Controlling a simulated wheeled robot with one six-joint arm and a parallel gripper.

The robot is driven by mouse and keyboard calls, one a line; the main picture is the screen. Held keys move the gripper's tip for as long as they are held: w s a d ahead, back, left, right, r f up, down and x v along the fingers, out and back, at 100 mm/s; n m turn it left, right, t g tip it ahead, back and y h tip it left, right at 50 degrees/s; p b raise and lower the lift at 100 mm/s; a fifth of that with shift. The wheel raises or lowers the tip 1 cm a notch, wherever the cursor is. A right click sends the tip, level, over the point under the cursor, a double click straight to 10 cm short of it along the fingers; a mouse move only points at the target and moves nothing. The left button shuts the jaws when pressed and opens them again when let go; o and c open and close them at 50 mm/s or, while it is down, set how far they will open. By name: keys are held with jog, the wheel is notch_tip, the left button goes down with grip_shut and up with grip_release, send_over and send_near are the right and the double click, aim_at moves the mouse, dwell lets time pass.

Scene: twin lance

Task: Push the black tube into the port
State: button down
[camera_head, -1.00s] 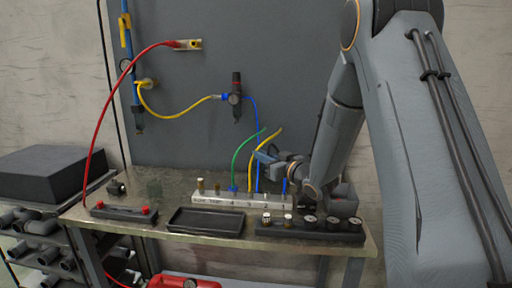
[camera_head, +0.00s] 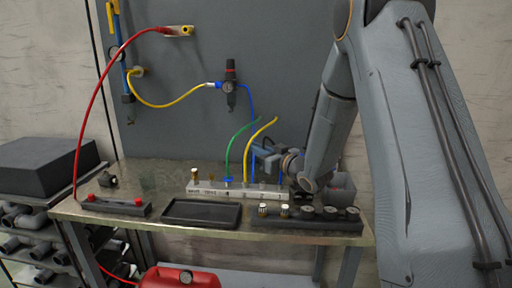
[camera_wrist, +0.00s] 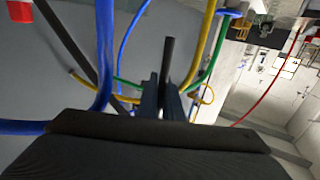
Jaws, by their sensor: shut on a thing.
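In the wrist view a black tube (camera_wrist: 168,58) stands between the two narrow fingers of my gripper (camera_wrist: 163,100), which is shut on it. The tube's upper end sticks out past the fingertips. In the head view my gripper (camera_head: 268,148) is above the right part of a pale port block (camera_head: 207,188) on the bench. The black tube cannot be made out clearly there. A green tube (camera_head: 229,155) and a yellow tube (camera_head: 247,150) rise from the block close to the gripper's left. The block's right-hand ports are partly hidden by the arm, and I cannot tell which port is empty.
A dark rack with several round fittings (camera_head: 308,223) lies in front of the block. An empty black tray (camera_head: 202,224) and a strip with red knobs (camera_head: 114,206) lie to the left. A regulator (camera_head: 230,88) hangs on the panel behind.

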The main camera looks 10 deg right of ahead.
jog(key=shift+f+b, duration=1.05)
jog(key=shift+f, duration=0.85)
jog(key=shift+f+b, duration=0.75)
jog(key=shift+f, duration=0.75)
jog(key=c, duration=1.9)
grip_release()
jog(key=shift+o, duration=0.3)
notch_tip(320, 180, up, 10)
jog(key=b, duration=0.1)
jog(key=shift+s, duration=0.1)
